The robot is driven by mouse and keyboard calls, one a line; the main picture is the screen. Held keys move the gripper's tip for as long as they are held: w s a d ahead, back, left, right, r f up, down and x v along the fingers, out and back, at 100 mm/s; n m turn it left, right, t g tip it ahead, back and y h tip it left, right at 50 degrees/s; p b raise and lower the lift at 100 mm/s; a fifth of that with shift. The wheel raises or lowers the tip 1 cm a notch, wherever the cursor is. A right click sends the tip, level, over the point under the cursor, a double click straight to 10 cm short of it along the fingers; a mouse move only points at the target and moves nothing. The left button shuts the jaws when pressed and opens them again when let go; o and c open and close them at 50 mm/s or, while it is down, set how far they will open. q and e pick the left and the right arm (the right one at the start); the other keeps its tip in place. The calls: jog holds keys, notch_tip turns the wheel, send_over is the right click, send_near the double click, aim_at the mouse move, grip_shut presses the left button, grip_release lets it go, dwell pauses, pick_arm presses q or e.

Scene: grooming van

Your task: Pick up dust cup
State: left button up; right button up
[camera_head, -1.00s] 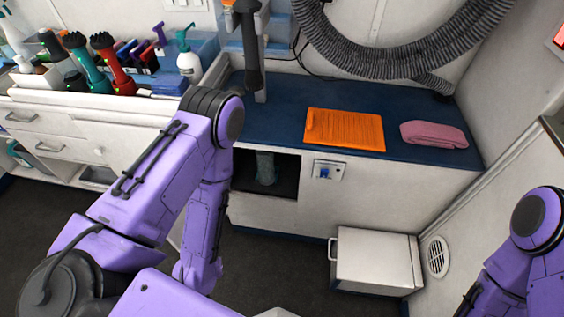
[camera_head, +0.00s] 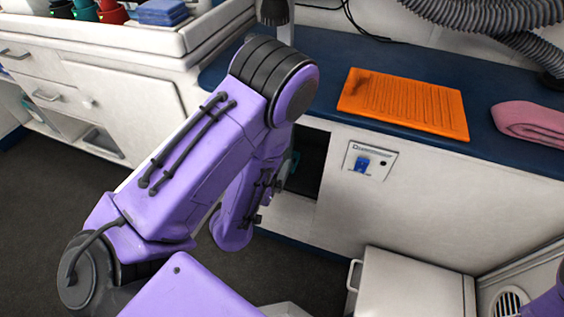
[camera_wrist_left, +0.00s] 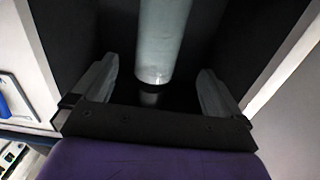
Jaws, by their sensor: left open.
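The dust cup (camera_wrist_left: 163,35) looks like a pale grey-green cylinder in the left wrist view, standing inside a dark recess. My left gripper (camera_wrist_left: 158,72) is open, with one finger on each side of the cup and visible gaps between. It is not gripping the cup. In the head view the recess (camera_head: 310,160) is partly covered by my left arm, which hides most of the cup and the gripper. My right gripper is out of view.
The recess walls are close around the left gripper. Above, the blue counter (camera_head: 318,84) holds an orange mat (camera_head: 405,103) and a pink towel (camera_head: 535,122). A white box (camera_head: 415,283) stands on the floor.

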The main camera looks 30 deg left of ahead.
pick_arm(q)
jog(key=x, duration=1)
jog(key=shift+w+r, duration=0.35)
jog(key=shift+r, duration=0.05)
jog(key=c, duration=1)
